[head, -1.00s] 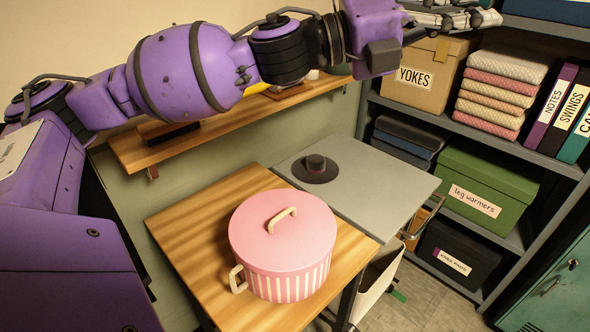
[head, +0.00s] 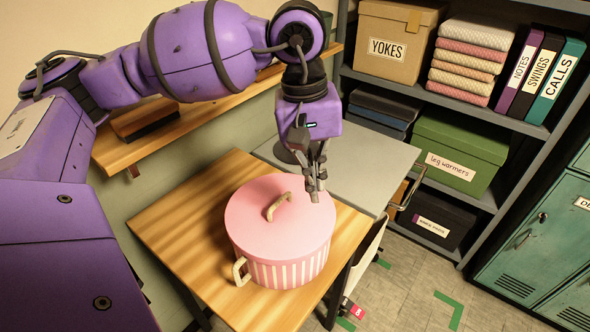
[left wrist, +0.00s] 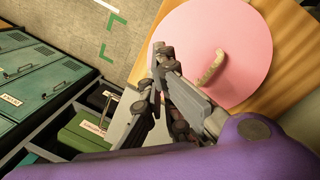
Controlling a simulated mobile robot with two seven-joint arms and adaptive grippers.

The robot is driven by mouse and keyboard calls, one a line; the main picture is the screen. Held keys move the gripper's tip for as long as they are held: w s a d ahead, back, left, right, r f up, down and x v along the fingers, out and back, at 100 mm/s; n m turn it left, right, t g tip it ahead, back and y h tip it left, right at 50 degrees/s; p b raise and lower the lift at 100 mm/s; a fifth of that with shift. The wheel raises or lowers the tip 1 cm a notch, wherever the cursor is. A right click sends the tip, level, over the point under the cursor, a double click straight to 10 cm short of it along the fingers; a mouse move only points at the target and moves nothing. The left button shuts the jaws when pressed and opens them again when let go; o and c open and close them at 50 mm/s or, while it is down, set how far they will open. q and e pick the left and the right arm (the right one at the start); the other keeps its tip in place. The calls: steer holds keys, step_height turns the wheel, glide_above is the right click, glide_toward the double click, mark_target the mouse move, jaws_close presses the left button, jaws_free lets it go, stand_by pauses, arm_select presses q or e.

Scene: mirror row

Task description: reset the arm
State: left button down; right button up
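My left gripper (head: 316,190) hangs fingers down at the right edge of the round pink lid of a striped box (head: 280,223). Whether it touches the lid I cannot tell. The fingers look near each other with nothing seen between them; how far apart they are is unclear. In the left wrist view the gripper (left wrist: 158,78) shows edge-on, beside the pink lid (left wrist: 205,25) and its cream handle (left wrist: 212,69). My right gripper is in neither view.
The box stands on a wooden table (head: 180,215). A wooden wall shelf (head: 190,118) is behind my arm. Shelving with a YOKES box (head: 395,45) and teal lockers (head: 540,235) stand right.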

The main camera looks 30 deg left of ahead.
arm_select(q)
steer(key=a+f+b, duration=0.1)
steer(key=f, duration=0.1)
steer(key=a+f+m+y+b, duration=0.1)
steer(key=f, duration=0.2)
steer(key=a+f+m+b, duration=0.1)
steer(key=f, duration=0.1)
steer(key=shift+s+a+f+y, duration=0.15)
steer(key=shift+s+f+y, duration=0.1)
steer(key=shift+f+y, duration=0.1)
steer(key=shift+f, duration=0.3)
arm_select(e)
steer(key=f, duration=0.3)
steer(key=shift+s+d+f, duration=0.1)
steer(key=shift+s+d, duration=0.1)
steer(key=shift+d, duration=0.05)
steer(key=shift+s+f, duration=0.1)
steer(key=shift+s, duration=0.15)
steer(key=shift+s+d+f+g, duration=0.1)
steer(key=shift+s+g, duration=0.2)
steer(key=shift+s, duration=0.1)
